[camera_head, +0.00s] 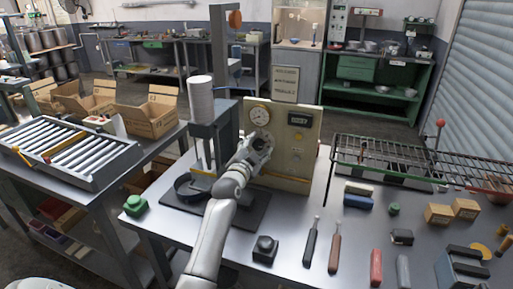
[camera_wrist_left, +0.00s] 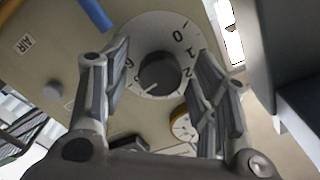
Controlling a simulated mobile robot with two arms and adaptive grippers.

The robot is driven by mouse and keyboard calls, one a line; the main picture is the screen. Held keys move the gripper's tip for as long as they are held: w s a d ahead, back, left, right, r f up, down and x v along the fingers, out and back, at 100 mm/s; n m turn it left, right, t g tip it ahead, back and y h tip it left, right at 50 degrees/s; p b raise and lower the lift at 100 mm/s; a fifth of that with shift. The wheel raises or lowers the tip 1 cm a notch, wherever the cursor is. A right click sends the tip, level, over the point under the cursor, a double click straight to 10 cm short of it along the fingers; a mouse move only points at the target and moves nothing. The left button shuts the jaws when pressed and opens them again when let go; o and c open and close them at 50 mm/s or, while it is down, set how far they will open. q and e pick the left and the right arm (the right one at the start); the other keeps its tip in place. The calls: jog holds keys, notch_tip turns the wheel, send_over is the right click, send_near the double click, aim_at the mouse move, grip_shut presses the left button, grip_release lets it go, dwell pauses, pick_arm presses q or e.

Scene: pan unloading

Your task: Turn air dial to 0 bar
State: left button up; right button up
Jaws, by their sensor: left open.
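The air dial (camera_wrist_left: 160,73) is a dark grey round knob on a pale disc with numbers, seen in the left wrist view; 0 stands at the disc's upper right in that picture. An AIR label (camera_wrist_left: 27,44) is on the beige panel beside it. My left gripper (camera_wrist_left: 163,85) is open, with one finger on each side of the knob; I cannot tell whether they touch it. In the head view my left gripper (camera_head: 262,146) is at the front of the beige control panel (camera_head: 283,172) and hides the dial. My right gripper is not in view.
A round gauge (camera_head: 260,116) and a digital display (camera_head: 299,119) are on the panel's upper part. A press column with a white cylinder (camera_head: 201,100) stands just left. A black button box (camera_head: 265,249), screwdriver-like tools (camera_head: 335,246) and a wire rack (camera_head: 420,160) are on the table.

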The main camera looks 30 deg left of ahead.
pick_arm(q)
jog(key=shift+c, duration=0.6)
jog(key=c, duration=0.9)
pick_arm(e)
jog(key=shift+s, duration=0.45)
